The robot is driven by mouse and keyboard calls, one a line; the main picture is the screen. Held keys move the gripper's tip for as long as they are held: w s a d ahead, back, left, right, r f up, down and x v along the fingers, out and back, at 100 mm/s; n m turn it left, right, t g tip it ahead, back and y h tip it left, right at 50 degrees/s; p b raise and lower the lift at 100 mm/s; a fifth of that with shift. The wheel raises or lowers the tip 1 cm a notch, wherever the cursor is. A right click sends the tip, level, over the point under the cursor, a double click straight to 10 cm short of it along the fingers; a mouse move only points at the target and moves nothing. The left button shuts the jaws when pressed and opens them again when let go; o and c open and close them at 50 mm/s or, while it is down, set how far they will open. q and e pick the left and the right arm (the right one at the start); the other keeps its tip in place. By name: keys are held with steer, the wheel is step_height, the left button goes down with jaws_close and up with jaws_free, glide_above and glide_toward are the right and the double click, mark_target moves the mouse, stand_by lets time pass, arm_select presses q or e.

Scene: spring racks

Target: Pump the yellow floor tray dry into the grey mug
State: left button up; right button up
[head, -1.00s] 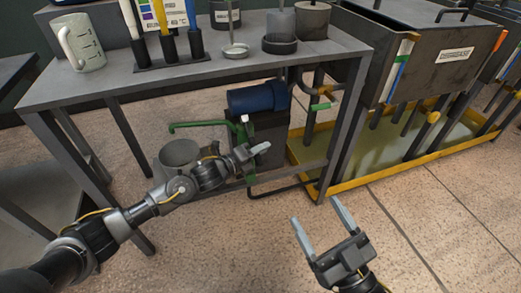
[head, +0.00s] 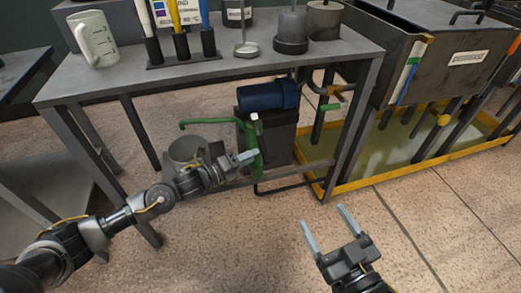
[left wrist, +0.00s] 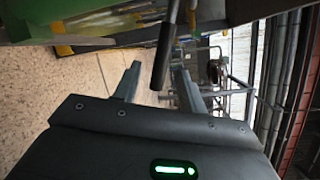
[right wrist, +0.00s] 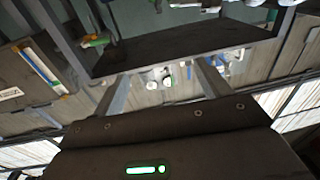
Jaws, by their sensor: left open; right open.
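The yellow floor tray (head: 400,171) lies on the floor at the right in the head view, with murky liquid in it. A grey round vessel (head: 184,150), perhaps the grey mug, stands under the table below a green spout (head: 195,122). The spout joins a green pump (head: 254,142) with a pale top. My left gripper (head: 243,158) is open beside the pump. In the left wrist view a dark rod (left wrist: 166,45) shows near its fingertips; I cannot tell whether it lies between them. My right gripper (head: 322,215) is open and empty over bare floor.
A pale handled jug (head: 94,40) with markings stands on the grey table (head: 135,82). A blue motor (head: 268,95) on a dark box is under the table. Table legs and a black hose (head: 290,187) are near the left gripper. A dark tank (head: 440,70) stands over the tray.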

arm_select(q)
steer(key=shift+v, duration=1.5)
